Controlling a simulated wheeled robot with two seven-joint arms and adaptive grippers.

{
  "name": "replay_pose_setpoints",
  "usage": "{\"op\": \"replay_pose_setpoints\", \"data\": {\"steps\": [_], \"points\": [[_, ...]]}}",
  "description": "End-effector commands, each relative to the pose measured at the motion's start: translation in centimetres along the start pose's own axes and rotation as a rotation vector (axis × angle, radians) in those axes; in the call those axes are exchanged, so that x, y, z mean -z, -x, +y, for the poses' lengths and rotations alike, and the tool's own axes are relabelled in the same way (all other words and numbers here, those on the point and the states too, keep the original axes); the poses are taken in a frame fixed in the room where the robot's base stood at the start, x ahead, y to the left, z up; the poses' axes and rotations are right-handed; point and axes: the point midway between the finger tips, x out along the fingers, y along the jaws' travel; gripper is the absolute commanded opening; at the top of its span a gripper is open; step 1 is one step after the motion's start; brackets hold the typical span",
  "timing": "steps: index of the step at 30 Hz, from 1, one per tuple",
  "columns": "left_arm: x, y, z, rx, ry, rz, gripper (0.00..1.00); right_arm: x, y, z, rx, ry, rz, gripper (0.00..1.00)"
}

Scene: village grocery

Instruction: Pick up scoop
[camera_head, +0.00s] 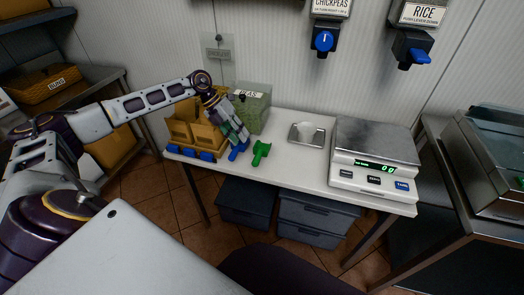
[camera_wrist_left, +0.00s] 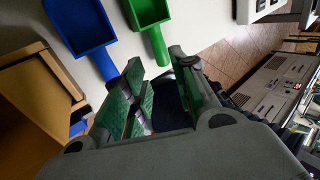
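A blue scoop (camera_wrist_left: 76,25) lies on the white table, its handle reaching toward my left gripper (camera_wrist_left: 156,64) in the left wrist view. A green scoop (camera_wrist_left: 150,12) lies beside it, its handle pointing toward the gap between the fingers. In the head view the blue scoop (camera_head: 238,151) is partly hidden under my left gripper (camera_head: 237,138), and the green scoop (camera_head: 261,152) is just to the right. My left gripper is open, with nothing seen held between its green-padded fingers. I cannot tell whether a finger touches the blue handle. My right gripper is not in view.
A wooden holder with brown bags (camera_head: 195,133) stands left of the gripper, and a clear bin of peas (camera_head: 252,108) behind it. A metal tray (camera_head: 307,134) and a scale (camera_head: 374,155) reading 0 g are to the right. The table front near the scoops is clear.

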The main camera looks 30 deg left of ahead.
Motion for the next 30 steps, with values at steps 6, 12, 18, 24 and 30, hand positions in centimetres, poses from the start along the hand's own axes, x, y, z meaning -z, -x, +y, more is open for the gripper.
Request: {"op": "replay_pose_setpoints", "data": {"steps": [6,12,18,24,30], "points": [[0.0,-3.1,-0.1,0.002,-0.002,0.002,0.27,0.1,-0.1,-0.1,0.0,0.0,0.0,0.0],[0.0,-5.3,0.0,0.001,-0.001,0.001,0.27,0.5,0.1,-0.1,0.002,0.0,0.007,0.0],[0.0,-6.1,0.0,0.001,0.0,0.0,0.27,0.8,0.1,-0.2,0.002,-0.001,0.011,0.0],[0.0,-6.1,0.0,0.001,0.0,0.0,0.27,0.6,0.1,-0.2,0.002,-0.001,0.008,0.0],[0.0,-6.5,0.0,0.001,0.0,0.001,0.27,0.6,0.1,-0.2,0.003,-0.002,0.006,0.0]]}}
